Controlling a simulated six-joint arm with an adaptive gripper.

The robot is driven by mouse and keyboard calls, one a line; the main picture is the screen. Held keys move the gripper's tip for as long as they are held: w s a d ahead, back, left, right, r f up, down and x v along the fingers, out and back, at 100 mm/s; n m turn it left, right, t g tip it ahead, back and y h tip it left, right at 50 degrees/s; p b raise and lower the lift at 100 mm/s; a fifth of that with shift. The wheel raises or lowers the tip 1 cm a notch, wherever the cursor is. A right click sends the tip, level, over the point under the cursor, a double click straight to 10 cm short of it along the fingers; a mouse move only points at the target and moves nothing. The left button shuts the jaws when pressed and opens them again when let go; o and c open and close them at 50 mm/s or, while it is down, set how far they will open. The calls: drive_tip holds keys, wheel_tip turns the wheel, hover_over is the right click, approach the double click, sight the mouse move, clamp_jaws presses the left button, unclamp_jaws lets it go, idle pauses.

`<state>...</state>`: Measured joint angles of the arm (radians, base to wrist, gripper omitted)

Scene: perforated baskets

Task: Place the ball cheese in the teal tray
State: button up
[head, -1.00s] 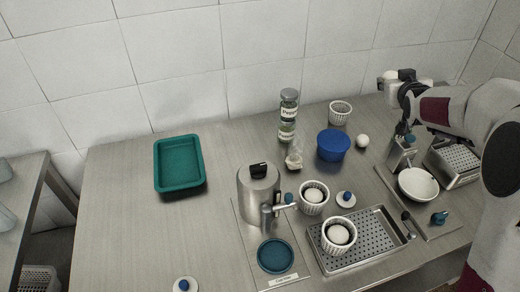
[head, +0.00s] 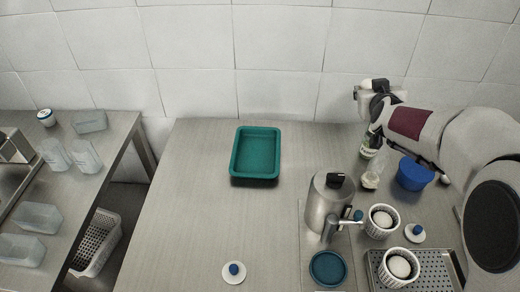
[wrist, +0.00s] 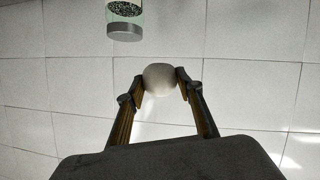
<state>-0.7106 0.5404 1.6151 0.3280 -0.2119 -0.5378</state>
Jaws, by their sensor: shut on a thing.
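My gripper (wrist: 160,82) is shut on a round off-white ball, the ball cheese (wrist: 159,79), held between the two fingertips in the wrist view. In the head view my gripper (head: 374,92) is raised in front of the wall, above the spice jars, and the cheese is hard to make out there. The teal tray (head: 255,178) lies on the steel table to the left of my gripper and looks empty.
A steel pot (head: 325,208) stands between the tray and several ramekins (head: 382,222). A blue bowl (head: 413,174) and a spice jar (head: 370,143) stand below my arm. A white lid with a blue knob (head: 233,272) lies at the front. Table around the tray is clear.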

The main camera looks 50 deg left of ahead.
drive_tip(key=s+a+n+g+y, duration=0.1)
drive_tip(key=s+a+n+y, duration=0.1)
drive_tip(key=s+a, duration=0.85)
drive_tip(key=n+g+y, duration=0.1)
drive_tip(key=n+g, duration=0.1)
hover_over(257, 160)
drive_tip(key=f, duration=0.1)
wheel_tip(257, 160, down, 11)
drive_tip(key=shift+f, duration=0.15)
drive_tip(key=shift+f, duration=3)
drive_tip(key=shift+f, duration=0.1)
drive_tip(key=shift+f, duration=1.8)
drive_tip(key=shift+f, duration=0.1)
